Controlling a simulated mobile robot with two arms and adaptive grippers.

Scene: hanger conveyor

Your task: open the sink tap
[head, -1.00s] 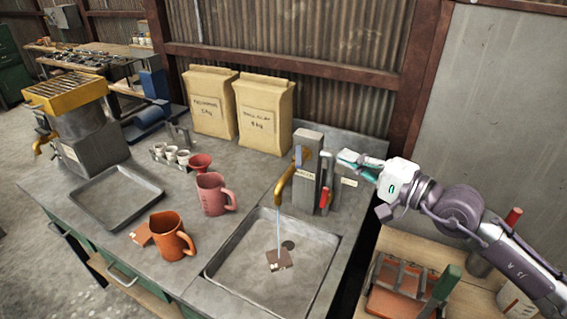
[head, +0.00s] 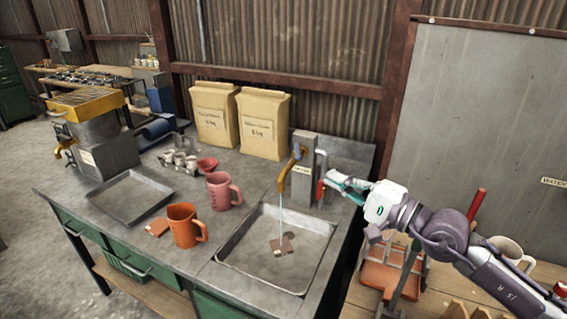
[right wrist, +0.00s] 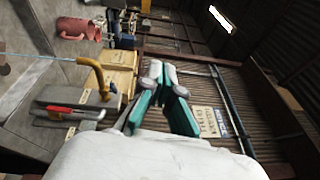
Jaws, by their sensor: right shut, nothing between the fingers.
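The sink tap is a brass spout (head: 288,172) on a grey block (head: 303,148). A thin stream of water (head: 282,222) runs from it into the sink (head: 232,262). A red-handled lever (head: 320,192) stands at the block's right side. My right gripper (head: 334,178) is shut and empty, just right of the lever's top; whether it touches the lever cannot be told. In the right wrist view the spout (right wrist: 93,68) and the red handle (right wrist: 70,108) lie left of the closed fingers (right wrist: 160,72). My left gripper is not in view.
A pink mug (head: 219,192), an orange mug (head: 184,228) and a grey tray (head: 130,212) stand left of the sink. Two paper bags (head: 262,125) stand behind. A lower wooden bench with a red-brown rack (head: 380,282) lies to the right.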

